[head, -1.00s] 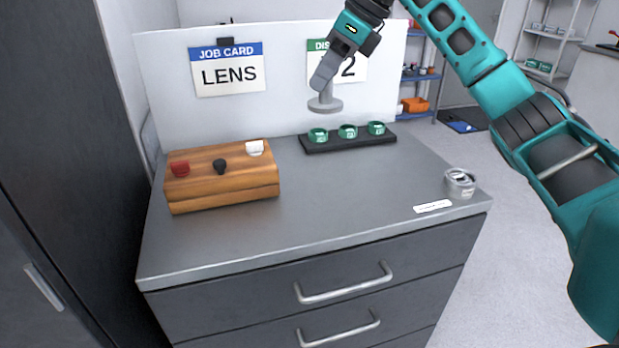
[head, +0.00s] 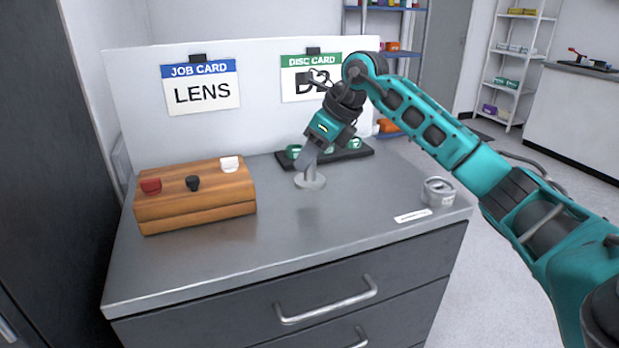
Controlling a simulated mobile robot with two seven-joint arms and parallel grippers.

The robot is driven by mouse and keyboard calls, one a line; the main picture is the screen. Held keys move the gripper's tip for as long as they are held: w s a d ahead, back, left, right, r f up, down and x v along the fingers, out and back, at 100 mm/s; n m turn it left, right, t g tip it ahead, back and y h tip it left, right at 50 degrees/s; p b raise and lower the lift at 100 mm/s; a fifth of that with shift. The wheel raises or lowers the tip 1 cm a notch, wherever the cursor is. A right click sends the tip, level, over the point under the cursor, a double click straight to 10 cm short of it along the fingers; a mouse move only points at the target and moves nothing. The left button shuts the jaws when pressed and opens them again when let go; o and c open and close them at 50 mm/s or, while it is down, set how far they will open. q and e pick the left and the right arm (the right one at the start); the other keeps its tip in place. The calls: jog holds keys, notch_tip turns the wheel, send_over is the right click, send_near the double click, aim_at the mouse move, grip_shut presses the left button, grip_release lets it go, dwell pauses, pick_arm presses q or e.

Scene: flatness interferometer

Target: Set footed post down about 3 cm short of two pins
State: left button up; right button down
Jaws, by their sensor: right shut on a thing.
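The grey footed post (head: 310,181) is upright in the head view, its round foot low at the middle of the grey bench top. Whether the foot touches the bench is hard to tell. My right gripper (head: 313,156) is shut on the post's upper part, coming down from above right. I cannot make out two pins in this view. My left gripper is not in view.
A black rack (head: 350,157) with green rings stands just behind the post, partly hidden by my gripper. A wooden block (head: 195,205) with red, black and white knobs is at left. A grey ring-shaped part (head: 438,192) and white label (head: 412,216) are at right. The front middle bench is clear.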

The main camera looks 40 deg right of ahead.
aim_at(310, 179)
jog(key=shift+f+b, duration=0.3)
jog(key=shift+f, duration=1.8)
jog(key=shift+f, duration=0.1)
jog(key=c, duration=0.8)
grip_release()
jog(key=shift+f, duration=0.1)
